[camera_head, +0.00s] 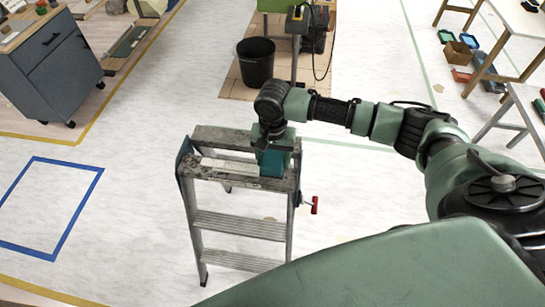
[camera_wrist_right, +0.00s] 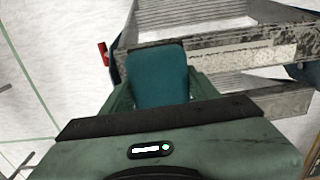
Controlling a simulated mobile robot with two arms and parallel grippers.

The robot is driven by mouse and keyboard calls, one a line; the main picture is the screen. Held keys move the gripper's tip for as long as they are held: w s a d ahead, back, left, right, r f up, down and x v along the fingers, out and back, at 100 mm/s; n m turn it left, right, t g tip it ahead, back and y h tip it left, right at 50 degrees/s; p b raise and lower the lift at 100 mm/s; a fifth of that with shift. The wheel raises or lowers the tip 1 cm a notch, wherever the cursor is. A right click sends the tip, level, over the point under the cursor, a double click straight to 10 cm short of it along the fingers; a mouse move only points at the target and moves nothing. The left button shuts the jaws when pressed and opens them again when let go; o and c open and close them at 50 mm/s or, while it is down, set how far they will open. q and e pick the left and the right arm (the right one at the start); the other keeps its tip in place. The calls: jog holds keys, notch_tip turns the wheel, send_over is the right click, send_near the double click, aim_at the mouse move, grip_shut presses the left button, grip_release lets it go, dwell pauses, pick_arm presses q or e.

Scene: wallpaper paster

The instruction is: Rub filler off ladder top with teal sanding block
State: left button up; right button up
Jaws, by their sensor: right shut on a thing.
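The step ladder (camera_head: 240,222) stands open on the floor in the middle of the head view. Its top (camera_head: 222,167) carries a pale strip of filler (camera_head: 226,165), which also shows in the right wrist view (camera_wrist_right: 245,57). My right gripper (camera_head: 272,156) is over the right end of the ladder top. It is shut on the teal sanding block (camera_wrist_right: 157,75), which also shows in the head view (camera_head: 273,164). The block is at the ladder top beside the pale strip; I cannot tell whether it touches the surface. My left gripper is not in view.
A red-handled tool (camera_head: 314,205) sticks out at the ladder's right side. A black bucket (camera_head: 256,62) stands behind the ladder. A grey drawer cabinet (camera_head: 50,65) is at the upper left. The floor left of the ladder, with a blue taped square (camera_head: 72,163), is clear.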

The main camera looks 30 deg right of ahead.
jog(key=shift+r+p, duration=0.2)
jog(key=shift+p, duration=0.45)
jog(key=shift+f+b, duration=0.35)
jog(key=shift+f, duration=1.1)
